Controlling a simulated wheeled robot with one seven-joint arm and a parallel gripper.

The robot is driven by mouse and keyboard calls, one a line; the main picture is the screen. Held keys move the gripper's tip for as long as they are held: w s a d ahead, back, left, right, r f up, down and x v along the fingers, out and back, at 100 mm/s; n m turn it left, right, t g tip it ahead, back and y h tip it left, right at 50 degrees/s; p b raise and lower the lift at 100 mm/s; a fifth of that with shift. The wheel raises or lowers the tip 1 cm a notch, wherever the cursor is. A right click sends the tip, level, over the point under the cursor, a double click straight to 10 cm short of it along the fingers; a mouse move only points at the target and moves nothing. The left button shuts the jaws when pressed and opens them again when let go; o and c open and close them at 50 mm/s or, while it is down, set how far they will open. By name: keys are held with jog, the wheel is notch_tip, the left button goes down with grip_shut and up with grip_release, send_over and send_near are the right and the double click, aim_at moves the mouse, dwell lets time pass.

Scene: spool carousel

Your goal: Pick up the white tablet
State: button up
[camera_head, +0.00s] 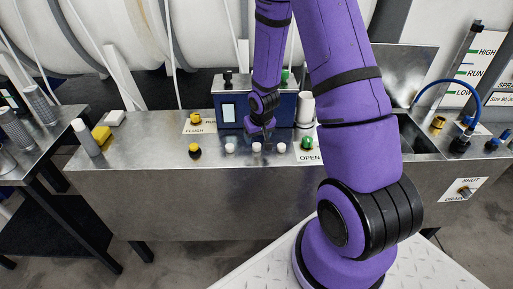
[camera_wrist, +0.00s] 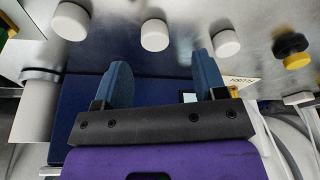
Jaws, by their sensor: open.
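Three small white round tablets stand in a row on the metal bench top: left (camera_head: 230,148), middle (camera_head: 256,147) and right (camera_head: 281,147). They look alike, so I cannot tell which one is meant. In the wrist view, they line the top as a left one (camera_wrist: 71,20), a middle one (camera_wrist: 154,35) and a right one (camera_wrist: 226,43). My gripper (camera_head: 262,132) is just behind the middle tablet, fingers pointing down. In the wrist view my gripper (camera_wrist: 161,75) has its two blue fingers apart with nothing between them. The middle tablet lies beyond the fingertips.
A blue box with a screen (camera_head: 228,112) stands behind the row, with a white cylinder (camera_head: 305,108) at its right. A black and yellow knob (camera_head: 194,150) is left of the tablets. A green button (camera_head: 307,142) is right. The bench (camera_head: 140,160) is clear at front left.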

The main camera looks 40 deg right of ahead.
aim_at(257, 145)
jog(key=shift+d+x, duration=0.15)
jog(key=shift+x, duration=1.2)
jog(key=shift+d+x, duration=0.15)
jog(key=shift+x, duration=1.2)
jog(key=shift+s, duration=0.1)
jog(key=c, duration=1)
